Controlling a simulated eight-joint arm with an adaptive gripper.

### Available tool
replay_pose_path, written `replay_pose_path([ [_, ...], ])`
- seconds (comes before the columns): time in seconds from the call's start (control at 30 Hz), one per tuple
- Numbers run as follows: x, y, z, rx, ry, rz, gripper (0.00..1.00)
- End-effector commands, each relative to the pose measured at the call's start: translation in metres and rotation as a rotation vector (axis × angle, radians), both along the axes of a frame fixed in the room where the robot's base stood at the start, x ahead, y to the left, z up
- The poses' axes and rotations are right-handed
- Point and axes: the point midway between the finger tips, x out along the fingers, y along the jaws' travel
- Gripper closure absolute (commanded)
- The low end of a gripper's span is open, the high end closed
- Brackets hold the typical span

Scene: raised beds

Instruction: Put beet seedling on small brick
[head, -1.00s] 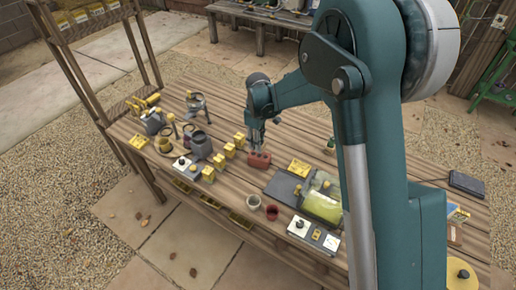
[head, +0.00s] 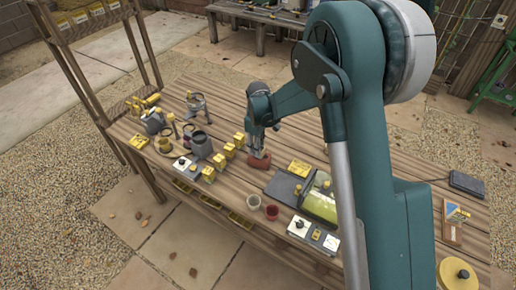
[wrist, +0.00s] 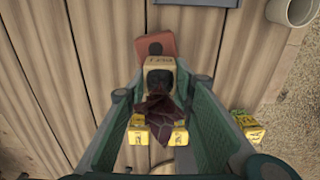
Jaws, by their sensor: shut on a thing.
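The small brick (head: 252,164) is reddish and lies on the wooden tabletop. It also shows in the wrist view (wrist: 170,44), partly hidden behind the held thing. My gripper (head: 259,153) is right over the brick. The seedling overlaps the near part of the brick in that view. I cannot tell whether it touches the brick. In the head view my fingers hide the seedling.
Several yellow blocks (head: 229,150) stand in a row left of my gripper. A dark tray with a yellow-green container (head: 318,204) lies to the right. Tabletop behind the brick is clear.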

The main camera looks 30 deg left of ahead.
Motion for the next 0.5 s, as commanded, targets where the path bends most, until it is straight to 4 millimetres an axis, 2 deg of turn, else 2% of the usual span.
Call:
replay_pose_path([
  [0.13,0.0000,0.0000,-0.0042,0.000,0.000,0.000,0.87],
  [0.17,0.0000,0.0000,-0.0034,0.000,0.000,0.000,0.71],
  [0.23,0.0000,0.0000,-0.0030,0.000,0.000,0.000,0.62],
  [0.5,0.0000,0.0000,-0.0029,0.000,0.000,0.000,0.60],
])
